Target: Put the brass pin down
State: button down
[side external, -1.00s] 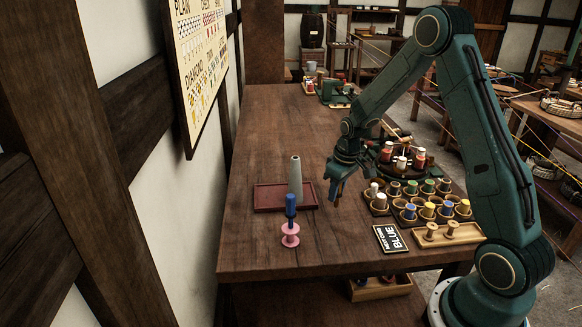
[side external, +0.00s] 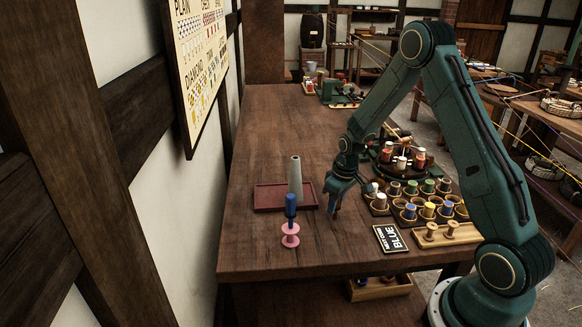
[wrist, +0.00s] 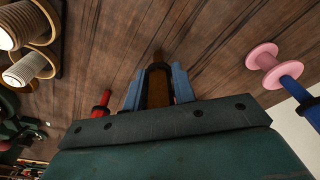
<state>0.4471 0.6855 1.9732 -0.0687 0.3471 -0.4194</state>
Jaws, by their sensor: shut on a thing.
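My gripper (side external: 336,192) is over the bare middle of the table, right of the pink spool and left of the reel racks, pointing down. In the wrist view its two blue fingers (wrist: 157,88) are closed on a brown-gold pin (wrist: 157,86), the brass pin, whose narrow tip sticks out beyond them. In the side view the pin is small and dark at the fingertips. I cannot tell whether its lower end touches the wood.
A pink spool (side external: 290,241) with a blue piece on top stands left of my gripper. Behind it are a dark red tray (side external: 268,197) and a grey cone (side external: 295,178). Reel racks (side external: 420,222) and a BLUE sign (side external: 390,238) lie right. The table (side external: 330,250) in front is clear.

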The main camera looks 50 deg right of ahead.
jog(key=shift+f, duration=0.1)
jog(key=c, duration=1.1)
grip_release()
jog(key=shift+c, duration=0.2)
notch_tip(320, 180, up, 12)
jog(key=s, duration=0.1)
jog(key=shift+s, duration=0.4)
